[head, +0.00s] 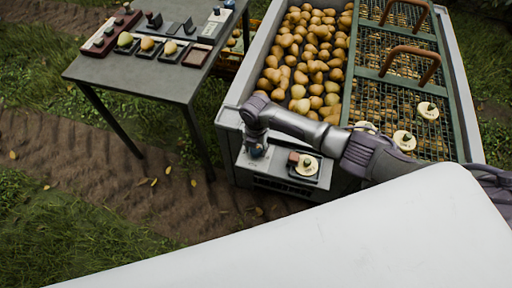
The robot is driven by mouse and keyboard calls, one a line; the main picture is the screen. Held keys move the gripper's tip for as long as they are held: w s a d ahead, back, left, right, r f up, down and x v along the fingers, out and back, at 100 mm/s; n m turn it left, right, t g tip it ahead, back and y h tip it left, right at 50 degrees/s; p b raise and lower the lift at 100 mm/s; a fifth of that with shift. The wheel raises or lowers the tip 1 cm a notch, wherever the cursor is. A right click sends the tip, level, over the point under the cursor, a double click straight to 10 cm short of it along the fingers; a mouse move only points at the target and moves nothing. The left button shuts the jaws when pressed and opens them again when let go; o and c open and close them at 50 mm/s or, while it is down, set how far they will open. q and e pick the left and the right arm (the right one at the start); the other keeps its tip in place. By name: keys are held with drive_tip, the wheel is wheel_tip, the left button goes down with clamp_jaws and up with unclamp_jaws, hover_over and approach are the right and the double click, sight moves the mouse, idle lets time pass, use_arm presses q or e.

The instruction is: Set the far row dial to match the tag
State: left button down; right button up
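Several round cream discs with dark centres look like dials. One disc (428,110) lies farthest back on the mesh cover, another disc (404,140) sits nearer, and a third is partly hidden by my arm. A further cream disc (307,165) sits on a dark plate on the bin's front ledge, beside a small brown block (293,158). I cannot tell which one is the row dial. My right gripper (257,151) points down at the ledge's left end, left of the block; its fingers are too small to read. No tag is readable. My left gripper is out of view.
A large grey bin (228,117) holds many pears; a green-framed mesh cover (437,62) with brown handles spans its right side. A grey table (125,70) at upper left carries pears on small trays and a red-and-white device (110,35). A white surface fills the lower right.

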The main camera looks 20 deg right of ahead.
drive_tip(key=shift+o, duration=1.1)
wheel_tip(320, 180, up, 12)
